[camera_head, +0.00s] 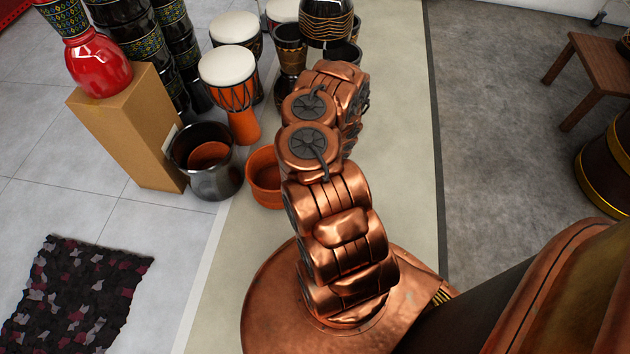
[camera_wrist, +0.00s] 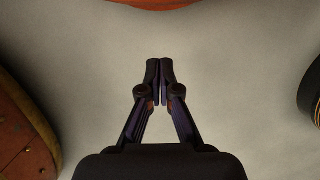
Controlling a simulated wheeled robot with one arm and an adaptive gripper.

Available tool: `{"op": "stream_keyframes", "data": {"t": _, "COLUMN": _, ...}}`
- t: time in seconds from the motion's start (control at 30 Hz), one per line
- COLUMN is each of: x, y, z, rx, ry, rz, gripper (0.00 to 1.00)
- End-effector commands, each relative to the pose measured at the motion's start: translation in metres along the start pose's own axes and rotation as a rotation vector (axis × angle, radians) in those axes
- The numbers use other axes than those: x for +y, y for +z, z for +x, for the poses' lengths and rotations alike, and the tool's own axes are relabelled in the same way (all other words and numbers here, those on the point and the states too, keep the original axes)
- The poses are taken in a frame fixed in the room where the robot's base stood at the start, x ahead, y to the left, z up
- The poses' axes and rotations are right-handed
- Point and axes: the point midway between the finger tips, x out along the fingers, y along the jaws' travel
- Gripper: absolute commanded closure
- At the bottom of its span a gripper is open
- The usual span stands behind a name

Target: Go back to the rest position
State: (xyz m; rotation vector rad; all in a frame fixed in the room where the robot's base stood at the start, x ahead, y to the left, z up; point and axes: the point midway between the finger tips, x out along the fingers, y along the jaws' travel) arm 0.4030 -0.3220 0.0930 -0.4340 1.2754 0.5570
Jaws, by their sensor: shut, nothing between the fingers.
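My gripper (camera_wrist: 160,78) shows in the wrist view with its two dark fingers together and nothing between them. Below the fingertips is plain pale floor (camera_wrist: 90,75). In the head view my copper-coloured arm rises from its round base and bends away toward the drums; the gripper itself is hidden behind the arm there.
A white-topped orange goblet drum (camera_head: 238,100), a dark pot (camera_head: 212,180) and an orange pot (camera_head: 264,178) stand left of my arm. A red vase-like drum (camera_head: 98,66) sits on a cardboard box (camera_head: 135,135). A wooden table (camera_head: 600,55) stands right; grey floor (camera_head: 500,130) between is clear.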

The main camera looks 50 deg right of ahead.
Motion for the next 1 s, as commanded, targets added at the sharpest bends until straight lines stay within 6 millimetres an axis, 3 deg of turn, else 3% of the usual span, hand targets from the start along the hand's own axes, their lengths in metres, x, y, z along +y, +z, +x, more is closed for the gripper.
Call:
{"op": "stream_keyframes", "data": {"t": 0.03, "x": 0.000, "y": 0.001, "z": -0.015, "rx": -0.002, "ry": -0.001, "rz": 0.002, "gripper": 1.00}}
{"op": "stream_keyframes", "data": {"t": 0.1, "x": 0.000, "y": 0.001, "z": -0.027, "rx": -0.003, "ry": 0.000, "rz": 0.004, "gripper": 1.00}}
{"op": "stream_keyframes", "data": {"t": 0.3, "x": 0.000, "y": 0.001, "z": -0.052, "rx": -0.002, "ry": 0.000, "rz": 0.001, "gripper": 1.00}}
{"op": "stream_keyframes", "data": {"t": 0.8, "x": 0.000, "y": 0.003, "z": -0.064, "rx": -0.002, "ry": 0.000, "rz": -0.005, "gripper": 1.00}}
{"op": "stream_keyframes", "data": {"t": 0.9, "x": -0.002, "y": 0.018, "z": -0.074, "rx": -0.019, "ry": 0.002, "rz": -0.034, "gripper": 1.00}}
{"op": "stream_keyframes", "data": {"t": 1.0, "x": -0.006, "y": 0.052, "z": -0.097, "rx": -0.057, "ry": 0.005, "rz": -0.100, "gripper": 1.00}}
